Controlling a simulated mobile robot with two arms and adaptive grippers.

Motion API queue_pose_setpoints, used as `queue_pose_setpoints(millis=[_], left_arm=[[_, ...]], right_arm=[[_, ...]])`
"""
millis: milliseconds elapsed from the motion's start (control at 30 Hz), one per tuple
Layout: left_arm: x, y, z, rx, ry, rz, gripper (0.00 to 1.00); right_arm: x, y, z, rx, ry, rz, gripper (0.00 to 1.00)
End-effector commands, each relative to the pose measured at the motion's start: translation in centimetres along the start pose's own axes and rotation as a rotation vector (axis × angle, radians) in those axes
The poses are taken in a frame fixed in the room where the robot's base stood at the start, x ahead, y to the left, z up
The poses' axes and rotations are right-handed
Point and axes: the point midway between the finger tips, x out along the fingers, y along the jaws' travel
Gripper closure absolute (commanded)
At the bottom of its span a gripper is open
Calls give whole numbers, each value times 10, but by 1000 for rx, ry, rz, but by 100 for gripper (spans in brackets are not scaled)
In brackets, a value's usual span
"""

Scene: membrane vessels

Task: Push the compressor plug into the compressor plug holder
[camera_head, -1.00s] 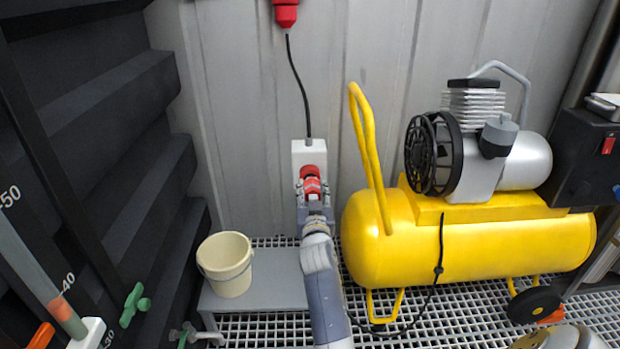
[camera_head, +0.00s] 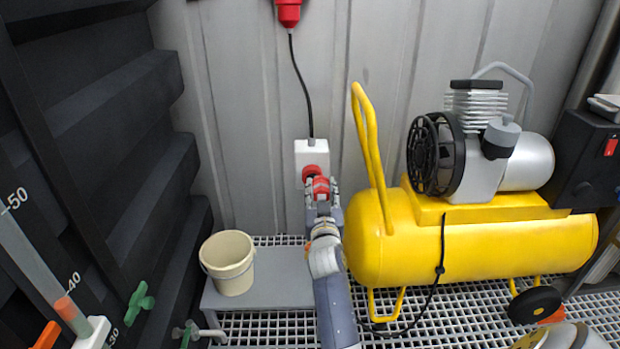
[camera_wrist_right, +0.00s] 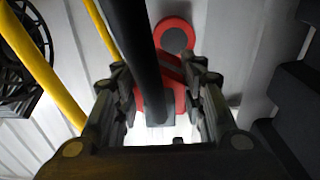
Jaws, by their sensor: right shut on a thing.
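The compressor plug (camera_head: 320,187), red with a dark body, is between the fingers of my right gripper (camera_head: 321,191), which is shut on it. In the right wrist view, a long dark part (camera_wrist_right: 137,65) runs between the fingers, with red parts (camera_wrist_right: 177,82) behind it. The compressor plug holder (camera_head: 313,148) is a white box on the wall with a red round socket (camera_head: 312,172) at its lower front. The plug is close in front of this socket, slightly right of it; I cannot tell whether they touch. My left gripper is out of view.
The yellow compressor (camera_head: 470,245) stands close on the right, its handle (camera_head: 366,140) near my right arm. A cream bucket (camera_head: 229,262) stands on a grey step (camera_head: 278,285) at left. A black cable (camera_head: 300,80) runs up from the holder to a red connector (camera_head: 289,12).

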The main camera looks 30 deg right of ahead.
Motion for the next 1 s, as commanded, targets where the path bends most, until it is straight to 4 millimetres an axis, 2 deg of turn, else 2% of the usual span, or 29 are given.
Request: queue_pose_setpoints(millis=[33,167,467,633,767,867,1000], left_arm=[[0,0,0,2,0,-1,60],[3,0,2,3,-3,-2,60],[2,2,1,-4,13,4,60],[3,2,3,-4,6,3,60],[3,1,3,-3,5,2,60],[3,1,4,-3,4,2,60],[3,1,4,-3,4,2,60]], right_arm=[[-15,-23,19,38,-44,-23,100],[-10,-24,21,37,-43,-24,100],[22,-23,18,41,-37,-20,100],[21,-21,17,37,-38,-24,100],[0,-21,14,33,-37,-53,100],[-29,-27,9,32,-36,-102,100],[-81,-45,3,36,-37,-201,100]])
